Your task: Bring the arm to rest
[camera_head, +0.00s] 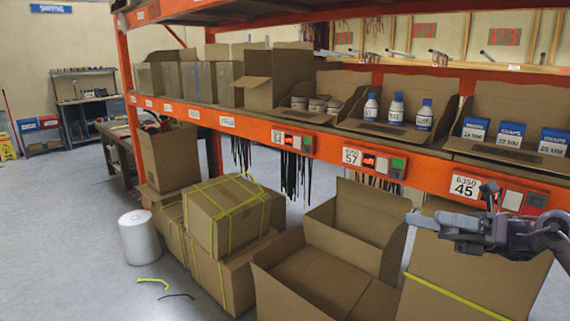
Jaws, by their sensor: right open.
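My right gripper (450,204) comes in from the right edge, in front of the orange shelf beam (335,155) near the 6350 45 label (464,187). Its jaws are open, with nothing between them. It hangs above a closed carton (465,265) with a yellow strap and to the right of an open empty carton (345,240). My left gripper is not in view.
The shelf carries bins with white bottles (396,110), blue snap boxes (553,142) and low jars (316,104). Strapped cartons (226,214) and a white roll (139,238) stand on the floor at the left.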

